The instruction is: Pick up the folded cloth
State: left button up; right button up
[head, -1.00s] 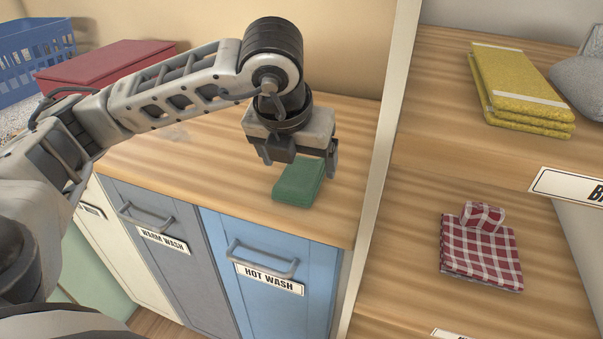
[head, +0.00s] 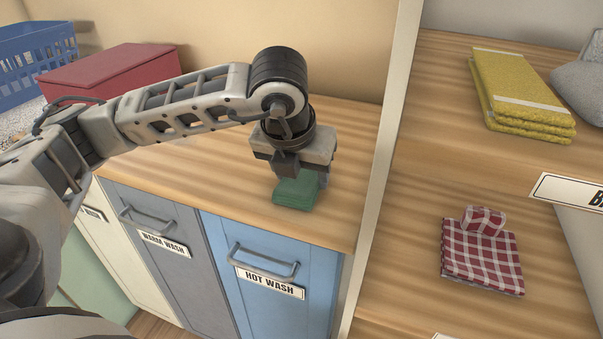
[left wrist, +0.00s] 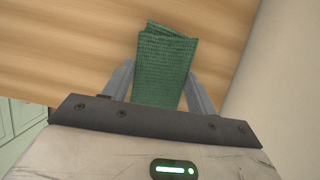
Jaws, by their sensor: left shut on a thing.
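The green folded cloth (head: 296,191) lies on the wooden countertop (head: 350,150), above the blue front marked HOT WASH. My left gripper (head: 303,178) points down over it and is shut on it. In the left wrist view the green cloth (left wrist: 166,68) sits between the two fingers of the left gripper (left wrist: 164,88). The back part of the cloth is hidden by the gripper in the head view. I cannot tell any gap between cloth and counter. My right gripper is not in view.
A red box (head: 112,75) and a blue basket (head: 35,62) stand at the left. A pale upright panel (head: 385,150) is close on the right. Beyond it, shelves hold yellow folded cloths (head: 515,90) and a red checked cloth (head: 482,255).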

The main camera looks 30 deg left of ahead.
aim_at(301, 175)
pick_arm(q)
jog(key=shift+r, duration=0.65)
jog(key=v, duration=0.3)
jog(key=shift+w, duration=0.2)
jog(key=s+d+r, duration=0.2)
jog(key=s+r, duration=0.2)
jog(key=s, duration=0.2)
jog(key=s+d+r, duration=0.2)
jog(key=s+r, duration=0.2)
jog(key=s, duration=0.2)
jog(key=shift+s+d+r, duration=0.2)
jog(key=shift+d+r, duration=0.1)
jog(key=shift+r, duration=0.1)
jog(key=o, duration=0.4)
jog(key=c, duration=0.3)
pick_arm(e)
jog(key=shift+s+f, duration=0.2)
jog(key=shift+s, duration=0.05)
